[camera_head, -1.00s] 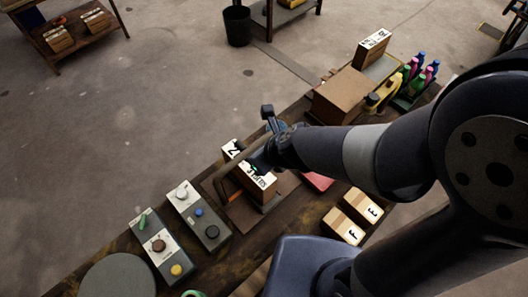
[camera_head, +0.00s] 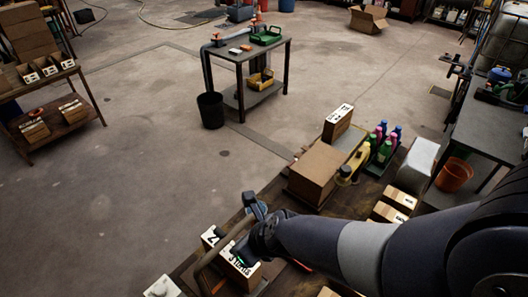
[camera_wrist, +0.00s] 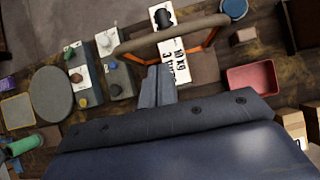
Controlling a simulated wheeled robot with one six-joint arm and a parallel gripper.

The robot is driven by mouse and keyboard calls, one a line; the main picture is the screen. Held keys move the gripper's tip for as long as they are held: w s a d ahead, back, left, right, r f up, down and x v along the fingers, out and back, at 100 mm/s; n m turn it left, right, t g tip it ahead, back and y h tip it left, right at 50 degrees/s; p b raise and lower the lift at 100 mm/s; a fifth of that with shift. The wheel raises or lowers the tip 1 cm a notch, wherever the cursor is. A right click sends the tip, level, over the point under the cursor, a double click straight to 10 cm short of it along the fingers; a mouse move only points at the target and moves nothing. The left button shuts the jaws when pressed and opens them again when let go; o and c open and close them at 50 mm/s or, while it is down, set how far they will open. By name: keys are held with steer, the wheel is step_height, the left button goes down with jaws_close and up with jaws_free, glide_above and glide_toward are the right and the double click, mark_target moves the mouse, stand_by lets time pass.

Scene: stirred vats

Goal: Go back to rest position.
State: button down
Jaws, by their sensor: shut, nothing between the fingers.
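My gripper (camera_wrist: 158,72) is shut and empty in the wrist view, with its fingers pointing at a labelled block (camera_wrist: 172,62) on the worktable. A curved brown handle (camera_wrist: 168,38) arches over the block, just beyond the fingertips. In the head view my gripper (camera_head: 262,238) is over the table, beside the same labelled block (camera_head: 240,270) and the brown handle (camera_head: 208,262). My wrist hides part of the block there. I cannot tell whether the fingers touch anything.
Control boxes with buttons (camera_wrist: 84,82), a grey disc (camera_wrist: 50,95) and a red tray (camera_wrist: 252,80) lie around my gripper. A large brown box (camera_head: 314,174) and several bottles (camera_head: 384,146) stand further along the table. Open floor (camera_head: 130,160) lies beyond, with a black bin (camera_head: 210,109).

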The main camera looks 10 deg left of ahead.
mark_target(222, 241)
steer(key=shift+a+f, duration=0.1)
steer(key=shift+a+r+x, duration=0.15)
steer(key=shift+x, duration=1.2)
steer(key=shift+a+r+x, duration=0.1)
steer(key=shift+a+x, duration=0.1)
steer(key=shift+x, duration=1.2)
steer(key=shift+w, duration=0.2)
steer(key=shift+r, duration=0.15)
steer(key=shift+s+d+f+v, duration=0.25)
steer(key=shift+d+v, duration=0.2)
steer(key=shift+v, duration=2.45)
steer(key=shift+w+a+r+b+x, duration=0.1)
steer(key=shift+a+r+b+x, duration=0.1)
steer(key=shift+x, duration=1.55)
steer(key=shift+w+a+r+b+x, duration=0.1)
steer(key=shift+a+b+x, duration=0.15)
steer(key=shift+x, duration=1.5)
steer(key=shift+w+a+r+b+x, duration=0.1)
steer(key=shift+a+r+b+x, duration=0.1)
steer(key=shift+x, duration=1.5)
steer(key=shift+d+r, duration=0.1)
